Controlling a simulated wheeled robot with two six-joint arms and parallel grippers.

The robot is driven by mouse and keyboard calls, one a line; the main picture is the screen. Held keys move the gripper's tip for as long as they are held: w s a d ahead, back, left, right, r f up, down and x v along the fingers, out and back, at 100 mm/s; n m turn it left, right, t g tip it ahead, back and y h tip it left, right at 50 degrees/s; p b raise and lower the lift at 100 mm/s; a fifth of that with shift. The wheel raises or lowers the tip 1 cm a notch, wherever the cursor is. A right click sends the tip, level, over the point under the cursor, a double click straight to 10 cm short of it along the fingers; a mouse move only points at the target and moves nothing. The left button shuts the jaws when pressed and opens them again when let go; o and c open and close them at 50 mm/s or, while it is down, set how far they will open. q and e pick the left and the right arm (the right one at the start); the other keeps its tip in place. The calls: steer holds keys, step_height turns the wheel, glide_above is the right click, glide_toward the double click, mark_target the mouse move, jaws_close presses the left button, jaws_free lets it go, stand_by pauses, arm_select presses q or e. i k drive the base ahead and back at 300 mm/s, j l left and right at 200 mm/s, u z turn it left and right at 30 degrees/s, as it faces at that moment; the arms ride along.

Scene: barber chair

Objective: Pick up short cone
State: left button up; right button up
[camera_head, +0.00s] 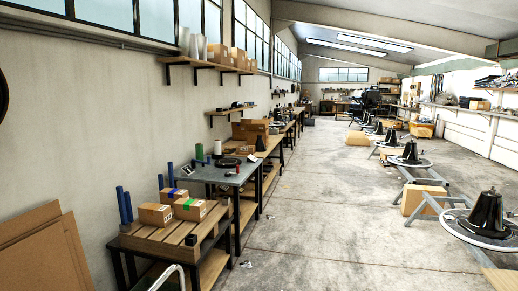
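No cone is clearly marked as the short one. A small dark cone-shaped thing (260,144) stands on the left-hand workbench, by the brown cardboard boxes. Larger black cones stand on round plates along the right: the nearest black cone (487,212) is at the right edge, and a farther black cone (409,152) stands behind it. More of them recede into the distance. Neither of my grippers is in view.
A slatted wooden table (165,240) with boxes (190,208) stands at the near left, with a grey-topped table (222,172) behind it. Cardboard sheets (45,255) lean at the far left. The concrete floor aisle (325,200) is mostly clear.

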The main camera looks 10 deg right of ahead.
mark_target(260, 147)
steer(key=i+l+z, duration=0.35)
steer(key=i, duration=0.7)
steer(key=i+z, duration=0.35)
steer(key=i, duration=2.65)
steer(key=i+l, duration=0.15)
steer(key=i, duration=3.8)
